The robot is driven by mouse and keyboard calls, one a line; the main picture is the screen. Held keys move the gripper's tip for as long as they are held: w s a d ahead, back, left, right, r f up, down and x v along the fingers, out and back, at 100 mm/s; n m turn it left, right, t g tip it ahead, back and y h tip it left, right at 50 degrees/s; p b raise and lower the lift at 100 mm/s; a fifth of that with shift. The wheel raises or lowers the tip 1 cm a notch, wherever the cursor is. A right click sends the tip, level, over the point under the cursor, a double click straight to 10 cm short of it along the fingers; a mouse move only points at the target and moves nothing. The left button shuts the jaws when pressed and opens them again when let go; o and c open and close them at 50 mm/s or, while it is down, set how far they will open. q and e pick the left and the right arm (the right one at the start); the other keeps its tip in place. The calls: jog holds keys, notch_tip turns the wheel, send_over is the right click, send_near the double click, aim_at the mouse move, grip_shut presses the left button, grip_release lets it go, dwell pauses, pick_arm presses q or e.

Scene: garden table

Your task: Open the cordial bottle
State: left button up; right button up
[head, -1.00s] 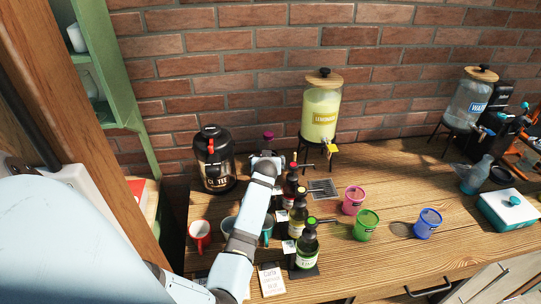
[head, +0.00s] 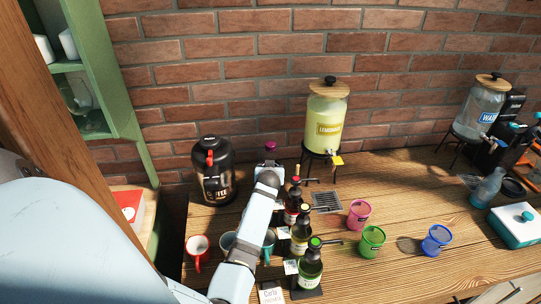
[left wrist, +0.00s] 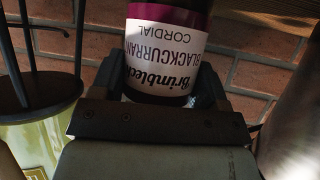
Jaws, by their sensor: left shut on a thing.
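The blackcurrant cordial bottle (left wrist: 165,60) is dark with a purple band and a white label, which appears upside down in the left wrist view. In the head view its purple cap (head: 270,146) shows on top, behind my arm; most of its body is hidden. My left gripper (head: 268,166) is shut on the bottle, with a finger on each side of it in the left wrist view (left wrist: 160,88). The bottle's cap is outside the left wrist view. My right gripper is not in view.
Three pump bottles (head: 309,266) stand in a row right of my arm. A coffee urn (head: 214,178) is left of the cordial, a lemonade dispenser (head: 326,122) behind right. A red mug (head: 198,250) is at front left. Pink (head: 359,213), green (head: 372,240) and blue cups (head: 436,240) stand right.

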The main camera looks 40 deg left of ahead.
pick_arm(q)
jog(key=shift+r, duration=0.15)
jog(key=shift+a+r, duration=0.1)
jog(key=shift+r, duration=0.2)
notch_tip(320, 180, up, 19)
jog(key=b, duration=0.2)
jog(key=shift+r+b, duration=0.1)
jog(key=shift+b, duration=0.25)
jog(key=o, duration=0.7)
jog(key=shift+c, duration=0.2)
jog(key=c, duration=0.8)
jog(key=shift+c, duration=0.2)
